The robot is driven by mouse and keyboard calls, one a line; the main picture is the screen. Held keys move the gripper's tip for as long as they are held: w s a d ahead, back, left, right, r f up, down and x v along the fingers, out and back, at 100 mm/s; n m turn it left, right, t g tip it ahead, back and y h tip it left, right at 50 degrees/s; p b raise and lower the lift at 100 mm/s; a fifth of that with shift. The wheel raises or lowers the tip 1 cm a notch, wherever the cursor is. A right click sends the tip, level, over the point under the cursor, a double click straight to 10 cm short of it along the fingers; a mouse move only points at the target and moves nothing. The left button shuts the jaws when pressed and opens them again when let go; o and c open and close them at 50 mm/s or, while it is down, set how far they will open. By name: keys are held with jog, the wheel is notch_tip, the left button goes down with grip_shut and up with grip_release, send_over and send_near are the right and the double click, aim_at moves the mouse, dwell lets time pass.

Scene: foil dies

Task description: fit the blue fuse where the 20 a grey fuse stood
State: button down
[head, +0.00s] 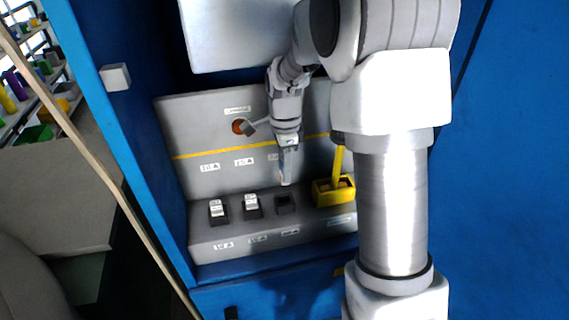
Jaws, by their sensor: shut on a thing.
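My gripper (287,163) points down in front of the grey panel and is shut on a slim bluish piece, the blue fuse (284,173), which is mostly hidden by the fingers. It hangs upright just above the dark empty holder (286,204), the third from the left on the grey ledge, apart from it or barely at its top; I cannot tell which. Two pale fuses stand in the holders to the left, one in the first holder (217,209) and one in the second (251,202). The labels are too small to read.
A yellow box (334,196) with an upright yellow bar stands right of the empty holder. A lever with an orange base (240,127) sticks out of the back panel. Blue cabinet walls (125,130) enclose the ledge (225,258). A white panel (235,35) hangs above.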

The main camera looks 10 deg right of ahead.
aim_at(284, 185)
jog(key=shift+f+b, duration=2)
jog(key=shift+f, duration=0.9)
jog(key=shift+f+b, duration=0.3)
jog(key=shift+f, duration=0.35)
jog(key=shift+r, duration=0.15)
jog(key=shift+r+p, duration=0.25)
jog(key=shift+p, duration=0.1)
jog(key=shift+f, duration=0.4)
dwell(1.4)
jog(key=shift+r, duration=0.2)
jog(key=shift+r, duration=0.2)
jog(key=shift+p, duration=0.4)
dwell(1.3)
